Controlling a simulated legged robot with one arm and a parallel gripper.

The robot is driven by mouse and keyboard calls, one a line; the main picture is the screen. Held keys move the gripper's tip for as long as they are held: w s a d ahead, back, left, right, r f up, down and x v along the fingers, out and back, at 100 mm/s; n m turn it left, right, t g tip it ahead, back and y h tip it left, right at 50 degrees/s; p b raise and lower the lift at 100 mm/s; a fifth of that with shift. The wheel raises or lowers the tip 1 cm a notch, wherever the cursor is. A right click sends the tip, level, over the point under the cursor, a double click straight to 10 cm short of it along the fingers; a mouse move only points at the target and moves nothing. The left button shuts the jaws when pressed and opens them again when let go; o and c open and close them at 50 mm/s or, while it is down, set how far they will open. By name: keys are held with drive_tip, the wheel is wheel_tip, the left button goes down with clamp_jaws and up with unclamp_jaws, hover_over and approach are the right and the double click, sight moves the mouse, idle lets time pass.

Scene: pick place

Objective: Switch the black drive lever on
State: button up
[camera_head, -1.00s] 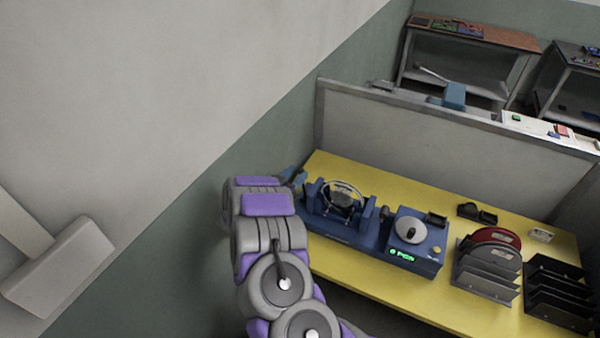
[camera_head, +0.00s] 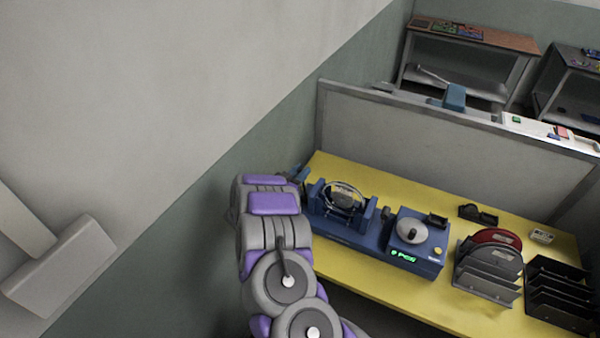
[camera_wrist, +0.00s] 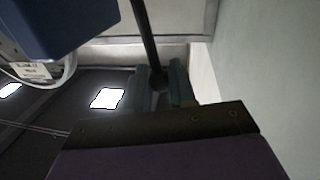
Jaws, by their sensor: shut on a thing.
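The black drive lever (camera_wrist: 145,35) shows in the wrist view as a thin dark rod running down from the top edge to a knob between my fingers. My gripper (camera_wrist: 160,88) is shut on its knob end, one finger on each side. In the head view my gripper (camera_head: 299,176) is at the left end of the blue machine (camera_head: 345,235), mostly hidden behind my arm, and the lever cannot be made out there. The machine's blue body (camera_wrist: 60,22) fills the upper left of the wrist view. It carries a round ring-framed part in its middle.
The blue control box (camera_head: 418,240) with a lit green display adjoins the machine on the right. Black racks (camera_head: 488,280) stand further right on the yellow table (camera_head: 370,275). A grey partition (camera_head: 440,140) runs behind, and a wall is close on the left.

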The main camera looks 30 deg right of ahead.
drive_tip(key=shift+s+d+r, duration=0.1)
drive_tip(key=shift+d, duration=0.15)
clamp_jaws()
drive_tip(key=s+d+m, duration=0.2)
drive_tip(key=shift+s+m+b, duration=0.25)
drive_tip(key=shift+m+b, duration=0.1)
drive_tip(key=shift+m, duration=0.05)
